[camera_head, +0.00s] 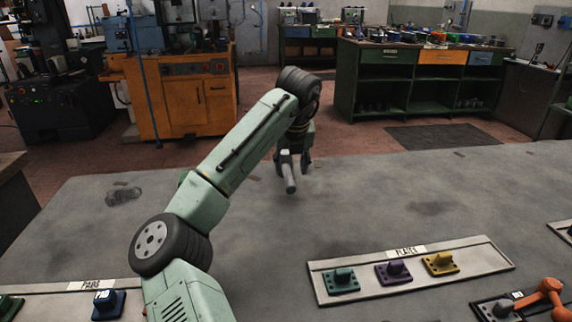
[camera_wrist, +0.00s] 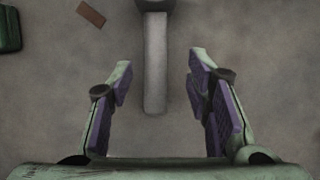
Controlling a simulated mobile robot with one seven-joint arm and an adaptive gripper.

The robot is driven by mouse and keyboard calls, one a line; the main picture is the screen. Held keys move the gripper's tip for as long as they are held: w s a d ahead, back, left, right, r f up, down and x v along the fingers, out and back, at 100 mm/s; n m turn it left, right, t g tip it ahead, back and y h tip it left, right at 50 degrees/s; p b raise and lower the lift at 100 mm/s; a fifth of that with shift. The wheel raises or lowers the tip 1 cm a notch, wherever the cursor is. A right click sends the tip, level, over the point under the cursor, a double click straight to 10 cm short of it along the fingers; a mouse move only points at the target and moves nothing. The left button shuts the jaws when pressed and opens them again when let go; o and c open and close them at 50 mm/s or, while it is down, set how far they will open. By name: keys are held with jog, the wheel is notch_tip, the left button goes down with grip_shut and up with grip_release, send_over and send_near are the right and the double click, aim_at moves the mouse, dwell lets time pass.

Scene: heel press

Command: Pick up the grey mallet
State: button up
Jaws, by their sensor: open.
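The grey mallet (camera_wrist: 155,60) shows in the wrist view, with its pale handle pointing down the picture and its darker head (camera_wrist: 153,4) cut by the top edge. My gripper (camera_wrist: 160,62) is open, and its purple-padded fingers stand on either side of the handle in the picture, with gaps on both sides. I cannot tell how far above the handle the fingers are. In the head view my gripper (camera_head: 292,163) points down over the far middle of the grey table, with a grey part of the mallet (camera_head: 290,181) showing beside it.
A tray labelled PLATES (camera_head: 410,287) holds teal, purple and yellow knobbed plates at the front right. A tray labelled PADS (camera_head: 60,290) is at the front left. An orange-handled device (camera_head: 545,292) stands at the right edge. The table around the mallet is mostly clear.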

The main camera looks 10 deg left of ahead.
aim_at(288, 172)
jog(key=x, duration=0.3)
jog(key=p+x, duration=0.1)
jog(key=x, duration=0.1)
jog(key=shift+s+a, duration=0.1)
jog(key=shift+a, duration=0.2)
jog(key=shift+f, duration=0.3)
jog(key=shift+f+p, duration=0.25)
jog(key=shift+p, duration=0.15)
jog(key=shift+c, duration=0.5)
grip_shut()
jog(key=shift+r, duration=0.1)
